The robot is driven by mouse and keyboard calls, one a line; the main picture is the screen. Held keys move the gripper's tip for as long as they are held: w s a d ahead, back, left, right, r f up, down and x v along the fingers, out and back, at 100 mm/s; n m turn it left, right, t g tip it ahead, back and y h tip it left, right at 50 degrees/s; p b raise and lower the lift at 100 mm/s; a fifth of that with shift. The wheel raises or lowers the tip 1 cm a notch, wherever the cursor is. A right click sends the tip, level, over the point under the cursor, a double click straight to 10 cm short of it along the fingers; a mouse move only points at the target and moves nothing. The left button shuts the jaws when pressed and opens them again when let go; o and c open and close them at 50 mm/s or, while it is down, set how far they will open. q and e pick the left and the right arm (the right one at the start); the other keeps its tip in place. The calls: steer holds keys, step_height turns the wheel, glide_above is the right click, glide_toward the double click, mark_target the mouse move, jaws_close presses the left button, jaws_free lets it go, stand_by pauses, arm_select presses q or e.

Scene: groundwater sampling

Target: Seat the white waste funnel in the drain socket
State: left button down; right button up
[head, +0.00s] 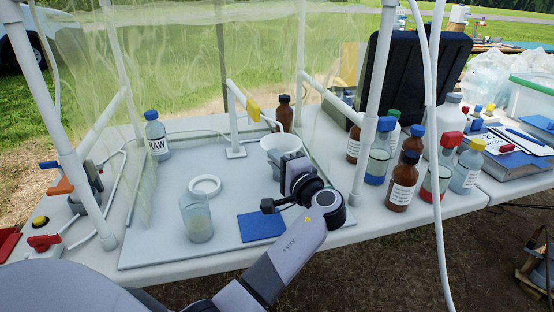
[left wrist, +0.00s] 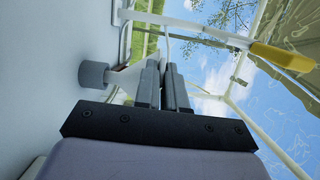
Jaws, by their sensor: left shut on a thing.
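The white waste funnel (head: 280,143) is upright, mouth up, toward the back right of the grey tray. My left gripper (head: 295,170) is shut on its near right side and hides part of it. In the left wrist view, the fingers (left wrist: 165,72) cover much of the funnel (left wrist: 128,78), and a grey cylinder (left wrist: 93,74) is at its narrow end. I cannot tell whether this cylinder is part of the funnel or of the socket. A white ring (head: 204,178) lies on the tray left of the funnel; I cannot tell if it is the drain socket. My right gripper is not in view.
A white stand with a yellow handle (head: 253,110) is behind the funnel. White frame posts (head: 368,140) and several bottles (head: 401,182) are to the right.

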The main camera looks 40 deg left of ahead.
arm_select(q)
steer(key=shift+f+b, duration=0.4)
steer(key=shift+f, duration=0.2)
steer(key=c, duration=1.1)
jaws_free()
steer(key=shift+v, duration=3.6)
